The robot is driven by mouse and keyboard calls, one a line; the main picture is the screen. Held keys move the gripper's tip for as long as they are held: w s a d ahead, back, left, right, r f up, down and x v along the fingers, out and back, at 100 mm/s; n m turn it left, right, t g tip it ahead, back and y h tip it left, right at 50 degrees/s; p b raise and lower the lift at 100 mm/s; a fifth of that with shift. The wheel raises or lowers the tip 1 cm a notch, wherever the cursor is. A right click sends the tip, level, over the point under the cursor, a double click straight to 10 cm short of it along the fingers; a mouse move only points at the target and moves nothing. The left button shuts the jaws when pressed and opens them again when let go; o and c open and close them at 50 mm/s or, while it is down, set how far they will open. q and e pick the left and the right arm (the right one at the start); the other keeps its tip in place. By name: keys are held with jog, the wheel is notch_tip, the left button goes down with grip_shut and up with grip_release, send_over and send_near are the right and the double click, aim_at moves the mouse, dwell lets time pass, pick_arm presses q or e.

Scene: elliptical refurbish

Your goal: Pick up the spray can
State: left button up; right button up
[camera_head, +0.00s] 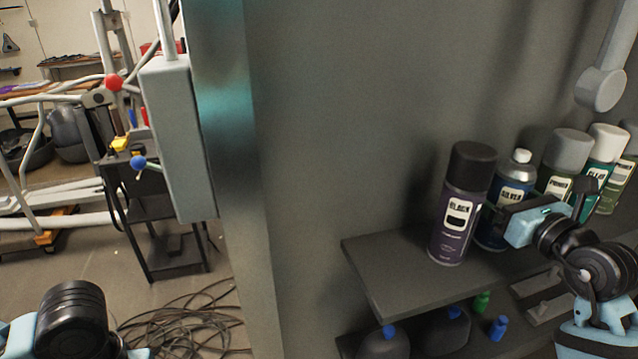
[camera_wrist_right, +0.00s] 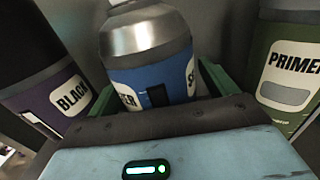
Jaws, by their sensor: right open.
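Spray cans stand on a dark metal shelf (camera_head: 385,285). A black-capped purple can labelled BLACK (camera_head: 462,205) is nearest the shelf's left end; it also shows at left in the right wrist view (camera_wrist_right: 62,100). A silver-topped blue can labelled SILVER (camera_head: 514,180) stands beside it, partly hidden by my right gripper (camera_head: 492,208). In the right wrist view the silver can (camera_wrist_right: 150,50) is upright between the two green fingers of my right gripper (camera_wrist_right: 158,92), which are open on either side of it. Contact cannot be told. My left gripper is out of frame.
A green PRIMER can (camera_head: 562,160) stands close right of the silver can, with a white-capped can (camera_head: 604,150) and another beyond. Blue-capped dark bottles (camera_head: 445,328) stand on a lower shelf. A grey wall panel rises behind. Cables (camera_head: 190,320) lie on the floor at left.

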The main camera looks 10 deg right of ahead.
jog(key=c, duration=1.2)
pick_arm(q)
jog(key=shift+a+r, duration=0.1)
pick_arm(e)
jog(key=shift+d+r, duration=0.15)
